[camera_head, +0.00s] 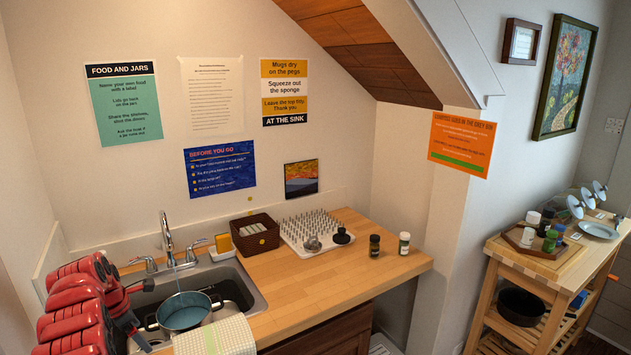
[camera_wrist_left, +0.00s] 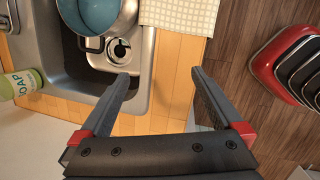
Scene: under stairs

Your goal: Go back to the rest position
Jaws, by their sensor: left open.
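My left gripper (camera_head: 144,316) is over the front left of the sink (camera_head: 250,291) in the head view, at the end of my red arm. In the left wrist view its two dark fingers (camera_wrist_left: 161,76) are spread wide with nothing between them. The fingers reach across the sink's edge and the wooden counter (camera_wrist_left: 170,95). A blue-grey pot (camera_head: 184,311) is in the sink just right of the gripper; it also shows at the top of the left wrist view (camera_wrist_left: 92,14), apart from the fingers. My right gripper is in neither view.
A checked cloth (camera_head: 214,337) lies at the counter's front edge beside the sink. A faucet (camera_head: 167,232) stands behind the sink. A soap bottle (camera_wrist_left: 22,83) is at the sink's rim. A basket (camera_head: 255,235), peg rack (camera_head: 313,231) and two jars (camera_head: 374,246) stand farther right.

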